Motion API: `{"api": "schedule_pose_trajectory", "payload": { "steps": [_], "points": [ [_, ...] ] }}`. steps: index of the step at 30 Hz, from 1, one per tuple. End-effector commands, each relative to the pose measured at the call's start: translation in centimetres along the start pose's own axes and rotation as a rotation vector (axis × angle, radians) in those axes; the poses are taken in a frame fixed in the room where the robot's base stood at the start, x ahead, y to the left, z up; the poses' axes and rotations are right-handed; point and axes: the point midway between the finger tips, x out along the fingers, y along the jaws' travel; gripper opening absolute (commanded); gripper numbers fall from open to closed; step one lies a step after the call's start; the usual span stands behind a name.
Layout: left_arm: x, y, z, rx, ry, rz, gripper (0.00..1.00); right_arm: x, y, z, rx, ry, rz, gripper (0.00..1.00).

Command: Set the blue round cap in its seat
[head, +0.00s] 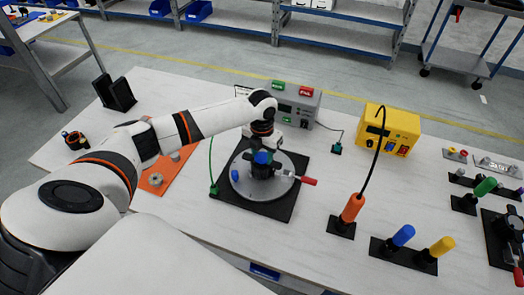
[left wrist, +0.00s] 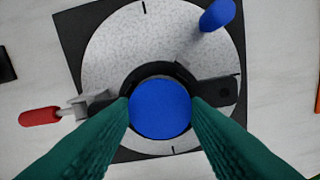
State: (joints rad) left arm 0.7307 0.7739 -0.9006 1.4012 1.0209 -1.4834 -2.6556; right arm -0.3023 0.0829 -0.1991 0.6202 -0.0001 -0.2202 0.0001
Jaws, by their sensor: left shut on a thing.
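The blue round cap (left wrist: 160,110) is between the two green fingers of my left gripper (head: 262,152), which is shut on it. In the left wrist view the cap lies over the middle of a black ring-shaped holder (left wrist: 184,76), which looks like its seat. The holder is at the centre of a speckled grey disc (head: 287,190) on a black square base (head: 262,208). In the head view the cap (head: 262,158) shows just below the gripper. I cannot tell whether it is inside the holder or just above it. My right gripper is out of view.
A blue upright peg (left wrist: 218,15) stands on the disc, and a red-handled clamp (left wrist: 40,117) sits at its side. A grey box (head: 294,106) and a yellow box (head: 392,130) stand behind. An orange-handled tool (head: 352,207) stands to the right.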

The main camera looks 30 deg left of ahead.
Motion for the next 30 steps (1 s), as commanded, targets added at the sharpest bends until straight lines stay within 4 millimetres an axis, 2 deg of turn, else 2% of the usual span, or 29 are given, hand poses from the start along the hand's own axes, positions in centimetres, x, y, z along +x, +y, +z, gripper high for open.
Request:
{"api": "schedule_pose_trajectory", "payload": {
  "steps": [4, 30],
  "points": [
    [0.63, -0.01, -0.01, 0.000, 0.000, 0.000, 0.20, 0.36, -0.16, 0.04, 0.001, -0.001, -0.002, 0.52],
    [0.82, 0.16, 0.14, 0.002, -0.004, 0.002, 0.20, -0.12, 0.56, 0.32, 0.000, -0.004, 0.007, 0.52]
  ]
}}
